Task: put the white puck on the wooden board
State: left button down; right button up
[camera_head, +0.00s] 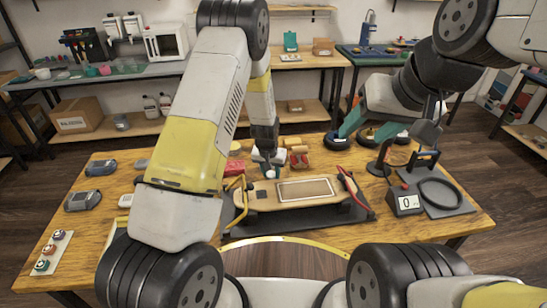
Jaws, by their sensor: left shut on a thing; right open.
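The wooden board (263,198) is a long, light-brown skateboard-shaped deck lying on a dark mat at the table's middle. My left gripper (269,167) points down over the board's back edge, left of its middle. It is shut on the small white puck (270,174), which is partly hidden by the fingers. The puck is at or just above the board; I cannot tell whether they touch.
A yellow handle and a red-black handle (356,193) rise at the board's ends. A scale (405,202) and a stand occupy the right. Grey devices (82,200) and a button strip (52,252) are on the left.

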pick_arm(q)
jog(key=shift+f, duration=0.1)
jog(key=c, duration=1)
grip_release()
jog(key=shift+o, duration=0.2)
